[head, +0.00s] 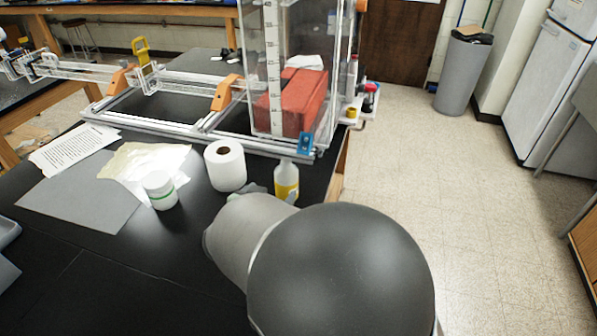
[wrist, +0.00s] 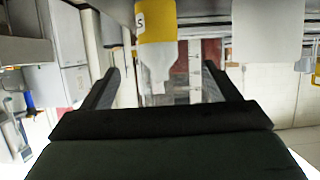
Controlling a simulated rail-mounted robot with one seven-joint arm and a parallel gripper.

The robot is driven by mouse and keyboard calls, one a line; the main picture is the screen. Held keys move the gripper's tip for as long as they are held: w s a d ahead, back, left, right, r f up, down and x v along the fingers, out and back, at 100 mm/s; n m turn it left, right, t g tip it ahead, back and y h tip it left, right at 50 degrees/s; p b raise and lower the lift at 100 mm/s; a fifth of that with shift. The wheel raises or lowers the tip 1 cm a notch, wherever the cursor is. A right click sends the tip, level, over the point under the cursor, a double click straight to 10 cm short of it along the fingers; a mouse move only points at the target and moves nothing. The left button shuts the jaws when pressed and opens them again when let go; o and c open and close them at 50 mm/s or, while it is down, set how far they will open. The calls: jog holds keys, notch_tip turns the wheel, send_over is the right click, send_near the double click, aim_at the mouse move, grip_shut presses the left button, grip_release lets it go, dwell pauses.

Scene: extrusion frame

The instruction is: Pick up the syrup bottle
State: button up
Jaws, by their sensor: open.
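The syrup bottle (head: 286,182), white with a yellow label and a narrow top, stands upright on the black table near its right edge. My arm covers its lower part in the head view. In the wrist view, which looks upside down, the bottle (wrist: 155,45) hangs from the top edge, its narrow end pointing down. My gripper (wrist: 160,68) is open, with one dark finger on each side of the bottle in that picture. I see no finger touching it, and cannot tell how deep it sits between them. In the head view my arm mostly hides the gripper.
A white paper roll (head: 225,166) stands just left of the bottle; it also shows in the wrist view (wrist: 268,30). A white tub with a green band (head: 159,190) and papers (head: 75,148) lie further left. Behind are a metal extrusion frame (head: 190,135) and a clear tank (head: 291,70).

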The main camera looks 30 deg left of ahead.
aim_at(287, 177)
jog(key=p+x, duration=0.1)
jog(key=x, duration=1.1)
jog(key=shift+d+p, duration=0.15)
jog(key=shift+p, duration=0.15)
jog(key=shift+r, duration=0.1)
jog(key=c, duration=1.1)
